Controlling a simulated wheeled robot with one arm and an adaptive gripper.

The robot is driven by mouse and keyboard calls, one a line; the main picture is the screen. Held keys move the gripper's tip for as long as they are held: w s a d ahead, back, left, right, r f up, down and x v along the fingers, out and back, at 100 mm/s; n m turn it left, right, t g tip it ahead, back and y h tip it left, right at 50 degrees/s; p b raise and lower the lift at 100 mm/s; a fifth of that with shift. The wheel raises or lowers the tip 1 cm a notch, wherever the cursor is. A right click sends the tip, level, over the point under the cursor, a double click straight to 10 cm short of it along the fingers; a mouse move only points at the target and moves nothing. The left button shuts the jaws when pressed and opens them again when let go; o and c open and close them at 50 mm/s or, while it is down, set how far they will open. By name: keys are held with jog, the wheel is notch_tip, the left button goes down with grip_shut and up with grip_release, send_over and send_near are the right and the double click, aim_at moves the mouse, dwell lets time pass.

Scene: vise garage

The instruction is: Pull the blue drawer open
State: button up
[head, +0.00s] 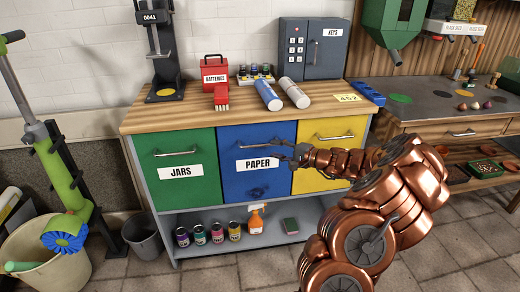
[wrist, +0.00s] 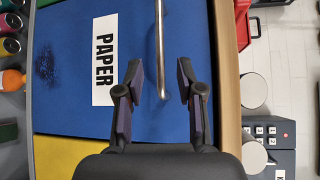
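The blue drawer (head: 240,178) is in the middle of the cabinet front, with a white PAPER label. It looks shut, its front about level with its neighbours. Its metal bar handle (head: 258,147) runs across near the top and shows as an upright bar in the wrist view (wrist: 158,40). My gripper (head: 285,153) is in front of the drawer near the handle's right end. In the wrist view my gripper (wrist: 160,72) is open, one dark finger on each side of the bar, with gaps between. The blue front also fills much of that view (wrist: 70,100).
A green JARS drawer (head: 170,180) is on the left and a yellow drawer (head: 325,135) on the right, partly behind my arm. Below, an open shelf (head: 270,232) holds jars.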

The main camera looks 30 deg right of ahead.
aim_at(262, 146)
jog(key=x, duration=0.7)
jog(key=shift+w+a, duration=0.2)
jog(key=shift+a, duration=0.05)
grip_shut()
dwell(0.5)
